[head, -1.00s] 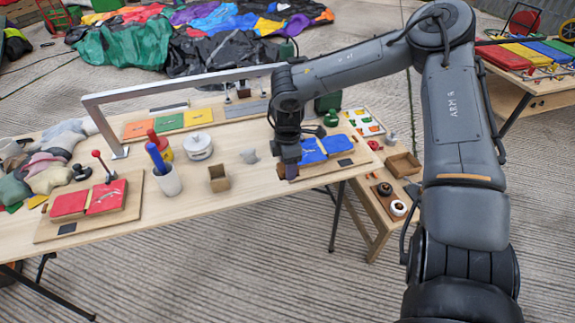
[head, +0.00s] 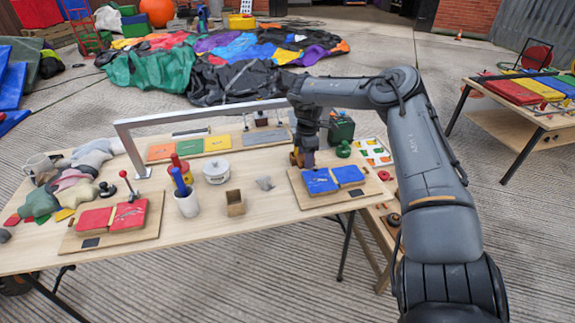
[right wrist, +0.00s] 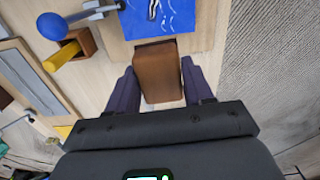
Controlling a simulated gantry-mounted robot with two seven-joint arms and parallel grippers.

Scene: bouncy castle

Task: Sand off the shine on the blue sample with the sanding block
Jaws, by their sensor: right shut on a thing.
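The blue sample (head: 320,181) is a pair of blue panels on a wooden board (head: 312,202), right of the table's middle. The left panel, with a pale mark, also shows at the top of the right wrist view (right wrist: 160,17). My right gripper (head: 301,160) is at the back left of the blue sample. It is shut on a brown sanding block (right wrist: 158,72), which sits between both fingers. The block lies just beside the blue panel in the wrist view; I cannot tell whether it touches the board. My left gripper is not in view.
A red sample (head: 95,219) lies further left. A metal frame (head: 130,155) spans the table's back.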

